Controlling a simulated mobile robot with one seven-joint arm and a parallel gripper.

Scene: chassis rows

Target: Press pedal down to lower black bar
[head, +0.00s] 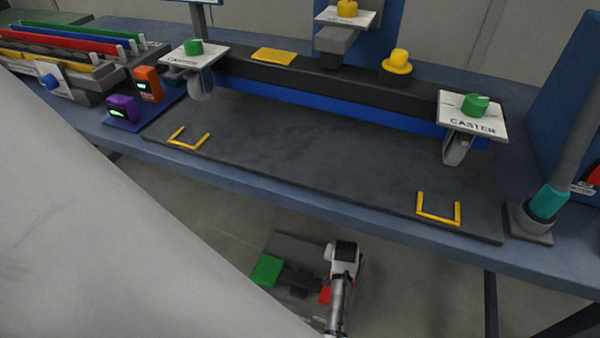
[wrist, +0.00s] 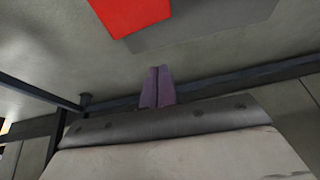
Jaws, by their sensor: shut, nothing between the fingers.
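The pedal unit is a dark plate (head: 300,247) on the floor under the bench, with a green pedal (head: 267,270) on the left and a red pedal (head: 325,295) on the right. In the wrist view a red pad (wrist: 130,12) on a grey base shows at the top edge. My gripper (wrist: 157,70) is shut and empty, its fingers apart from the red pad in the picture. In the head view my arm's end is beside the red pedal and partly covers the unit; the fingertips are not clear there. A long black bar (head: 300,77) lies along the bench above a blue strip.
The bench's front edge (head: 300,205) runs above the pedal area. Two caster plates (head: 472,125) (head: 205,58) sit at the bar's ends. A dark mat (head: 310,145) with yellow brackets is otherwise clear. A bench leg (head: 490,300) stands at the right.

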